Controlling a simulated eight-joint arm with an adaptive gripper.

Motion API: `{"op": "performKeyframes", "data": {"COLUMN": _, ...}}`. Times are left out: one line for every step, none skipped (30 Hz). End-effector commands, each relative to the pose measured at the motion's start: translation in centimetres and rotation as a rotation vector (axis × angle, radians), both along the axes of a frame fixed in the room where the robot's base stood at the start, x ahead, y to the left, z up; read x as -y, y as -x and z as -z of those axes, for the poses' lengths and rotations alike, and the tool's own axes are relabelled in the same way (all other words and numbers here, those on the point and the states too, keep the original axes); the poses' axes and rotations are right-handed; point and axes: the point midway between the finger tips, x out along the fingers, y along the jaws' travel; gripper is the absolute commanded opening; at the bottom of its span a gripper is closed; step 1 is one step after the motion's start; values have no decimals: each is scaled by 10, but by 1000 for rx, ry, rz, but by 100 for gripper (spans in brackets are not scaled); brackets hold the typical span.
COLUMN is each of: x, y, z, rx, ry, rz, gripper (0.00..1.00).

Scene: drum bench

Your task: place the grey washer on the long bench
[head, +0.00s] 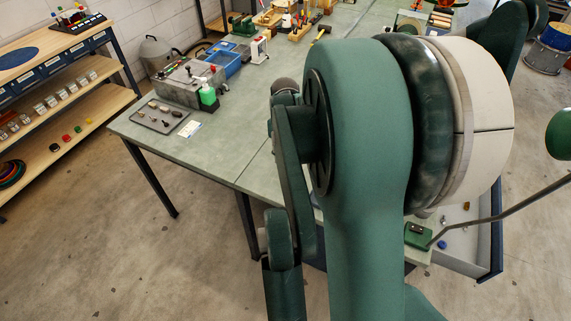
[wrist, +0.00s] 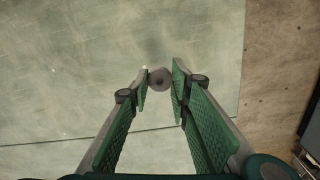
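The grey washer (wrist: 159,79) is a small dark round disc with a hole in its middle. In the wrist view it sits between the two fingertips of my gripper (wrist: 160,80), which appear closed against its sides. The pale green-grey top of the long bench (wrist: 65,60) lies below them, and the washer appears held above it. In the head view the long bench (head: 225,155) runs from front left towards the back. My arm covers much of the middle there and hides my gripper and the washer.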

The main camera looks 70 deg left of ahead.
Motion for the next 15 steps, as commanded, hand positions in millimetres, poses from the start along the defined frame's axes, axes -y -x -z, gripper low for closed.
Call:
{"op": "performKeyframes", "data": {"x": 0, "y": 0, "z": 1, "rx": 0, "ry": 0, "rz": 0, "gripper": 17}}
{"op": "performKeyframes", "data": {"x": 0, "y": 0, "z": 2, "rx": 0, "ry": 0, "rz": 0, "gripper": 17}}
{"op": "performKeyframes", "data": {"x": 0, "y": 0, "z": 4, "rx": 0, "ry": 0, "rz": 0, "gripper": 17}}
{"op": "performKeyframes", "data": {"x": 0, "y": 0, "z": 6, "rx": 0, "ry": 0, "rz": 0, "gripper": 17}}
{"op": "performKeyframes", "data": {"x": 0, "y": 0, "z": 9, "rx": 0, "ry": 0, "rz": 0, "gripper": 17}}
{"op": "performKeyframes", "data": {"x": 0, "y": 0, "z": 13, "rx": 0, "ry": 0, "rz": 0, "gripper": 17}}
{"op": "performKeyframes", "data": {"x": 0, "y": 0, "z": 16, "rx": 0, "ry": 0, "rz": 0, "gripper": 17}}
{"op": "performKeyframes", "data": {"x": -1, "y": 0, "z": 19, "rx": 0, "ry": 0, "rz": 0, "gripper": 17}}
{"op": "performKeyframes", "data": {"x": -1, "y": 0, "z": 24, "rx": 0, "ry": 0, "rz": 0, "gripper": 17}}
{"op": "performKeyframes", "data": {"x": 0, "y": 0, "z": 27, "rx": 0, "ry": 0, "rz": 0, "gripper": 17}}
{"op": "performKeyframes", "data": {"x": 0, "y": 0, "z": 30, "rx": 0, "ry": 0, "rz": 0, "gripper": 17}}
{"op": "performKeyframes", "data": {"x": 0, "y": 0, "z": 33, "rx": 0, "ry": 0, "rz": 0, "gripper": 17}}
{"op": "performKeyframes", "data": {"x": 0, "y": 0, "z": 35, "rx": 0, "ry": 0, "rz": 0, "gripper": 17}}
{"op": "performKeyframes", "data": {"x": 0, "y": 0, "z": 36, "rx": 0, "ry": 0, "rz": 0, "gripper": 17}}
{"op": "performKeyframes", "data": {"x": 0, "y": 0, "z": 37, "rx": 0, "ry": 0, "rz": 0, "gripper": 17}}
